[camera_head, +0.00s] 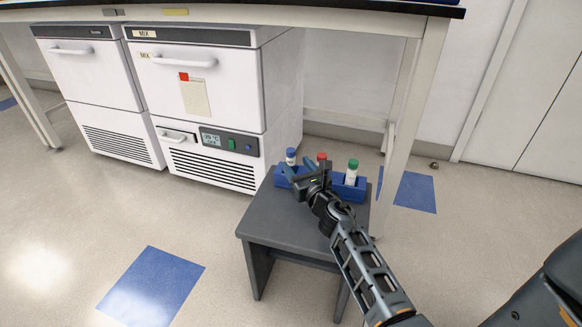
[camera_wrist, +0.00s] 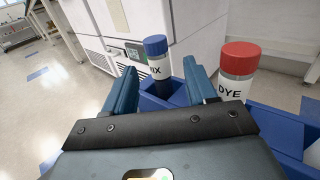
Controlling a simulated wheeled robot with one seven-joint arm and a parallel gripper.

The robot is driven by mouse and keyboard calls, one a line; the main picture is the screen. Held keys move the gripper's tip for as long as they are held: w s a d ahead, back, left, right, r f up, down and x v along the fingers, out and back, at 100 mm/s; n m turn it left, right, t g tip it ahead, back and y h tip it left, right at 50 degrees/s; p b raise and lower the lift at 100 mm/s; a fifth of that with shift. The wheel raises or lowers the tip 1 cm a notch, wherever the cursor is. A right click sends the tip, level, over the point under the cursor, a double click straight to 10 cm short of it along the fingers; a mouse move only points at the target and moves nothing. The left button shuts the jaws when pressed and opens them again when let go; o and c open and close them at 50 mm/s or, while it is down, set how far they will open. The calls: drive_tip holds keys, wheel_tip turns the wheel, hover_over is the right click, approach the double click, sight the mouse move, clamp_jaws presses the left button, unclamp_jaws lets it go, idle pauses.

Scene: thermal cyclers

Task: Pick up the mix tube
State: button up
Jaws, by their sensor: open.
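The mix tube (camera_wrist: 157,68) has a blue cap and a white label, of which "IX" shows in the wrist view. It stands upright in the blue rack (camera_head: 347,190) on a small grey table, and its cap also shows in the head view (camera_head: 291,156). My gripper (camera_wrist: 163,87) is open. In the wrist view its two blue fingers point toward the mix tube, which appears between their tips. I cannot tell whether either finger touches it. The lower part of the tube is hidden in the rack.
A red-capped tube labelled DYE (camera_wrist: 236,72) stands close to the right finger. A green-capped tube (camera_head: 351,172) stands at the rack's right end. The grey table (camera_head: 262,222) is mostly bare at its front left. White cabinets (camera_head: 195,85) and a bench leg stand behind.

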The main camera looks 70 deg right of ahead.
sight(293, 161)
drive_tip(key=shift+x, duration=2.35)
drive_tip(key=shift+f, duration=0.1)
drive_tip(key=shift+a, duration=0.1)
drive_tip(key=shift+c, duration=0.2)
drive_tip(key=c, duration=1)
drive_tip(key=shift+o, duration=0.2)
